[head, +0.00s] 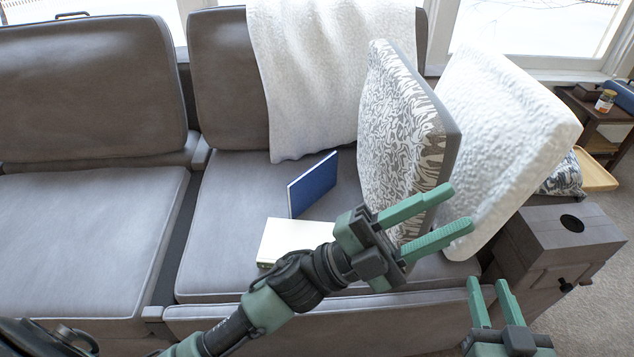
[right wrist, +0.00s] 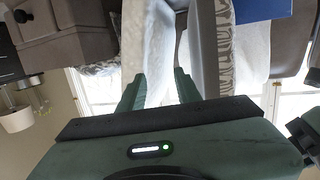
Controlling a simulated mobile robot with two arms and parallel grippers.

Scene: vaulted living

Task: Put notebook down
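A thin blue notebook (head: 313,185) with a pale edge is tilted up over the middle sofa seat; I cannot tell what supports it. A cream-coloured book (head: 292,239) lies on the same seat in front of it, partly hidden by my left arm. My left gripper (head: 462,207) is open, right of both, in front of the pillows, with nothing seen held. My right gripper (head: 488,282) is open and empty, low at the right in front of the sofa. In the right wrist view, blue shows at the top edge (right wrist: 263,10), apart from the right gripper (right wrist: 158,85).
The grey sofa (head: 90,225) has a clear left seat. A patterned pillow (head: 395,140) and a white pillow (head: 510,125) lean at the right. A white throw (head: 300,70) hangs over the backrest. A dark armrest box (head: 565,235) stands at the right.

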